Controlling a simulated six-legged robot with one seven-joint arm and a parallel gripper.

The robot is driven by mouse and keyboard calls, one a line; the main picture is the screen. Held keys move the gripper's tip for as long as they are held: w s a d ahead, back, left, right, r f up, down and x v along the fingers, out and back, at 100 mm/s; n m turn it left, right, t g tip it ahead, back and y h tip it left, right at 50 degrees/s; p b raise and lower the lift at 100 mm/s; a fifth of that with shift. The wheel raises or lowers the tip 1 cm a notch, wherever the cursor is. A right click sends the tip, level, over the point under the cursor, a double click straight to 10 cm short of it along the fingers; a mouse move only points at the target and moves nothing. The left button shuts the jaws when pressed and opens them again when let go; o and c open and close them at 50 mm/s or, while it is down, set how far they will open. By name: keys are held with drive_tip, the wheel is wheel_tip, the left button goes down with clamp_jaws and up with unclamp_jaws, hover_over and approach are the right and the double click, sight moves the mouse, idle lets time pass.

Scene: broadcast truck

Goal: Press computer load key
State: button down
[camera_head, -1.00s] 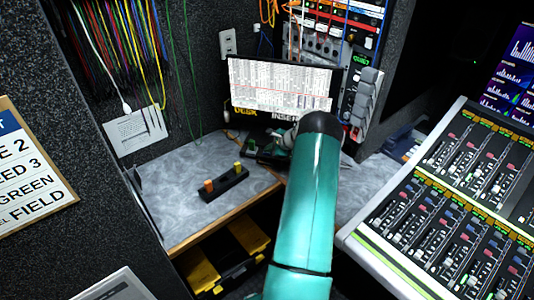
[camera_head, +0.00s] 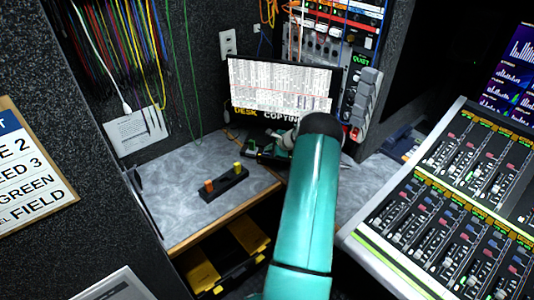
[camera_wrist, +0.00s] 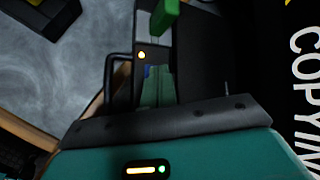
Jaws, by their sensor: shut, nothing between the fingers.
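The computer monitor (camera_head: 283,85) stands at the back of the desk, with a white table on screen and "DESK COPYIN..." in its lower strip. A dark device with a green part (camera_head: 251,147) sits below it. In the wrist view, a dark unit with a lit amber light (camera_wrist: 141,55) and a green block (camera_wrist: 166,14) lie past my teal gripper housing. My gripper (camera_head: 280,140) is shut and empty, low in front of the monitor, partly hidden by my arm. I cannot make out the load key or whether my fingertips touch anything.
A black block with an orange and a yellow knob (camera_head: 224,184) sits on the grey desk (camera_head: 180,165). A mixing console (camera_head: 450,200) fills the right. A rack with cables (camera_head: 335,40) stands behind the monitor. A yellow-and-black case (camera_head: 247,235) is under the desk.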

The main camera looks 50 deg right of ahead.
sight(269, 154)
drive_tip(key=shift+s+a+f, duration=0.1)
drive_tip(key=shift+s+f, duration=0.05)
drive_tip(key=shift+f, duration=0.3)
drive_tip(key=shift+r, duration=0.85)
drive_tip(key=shift+r, duration=2.6)
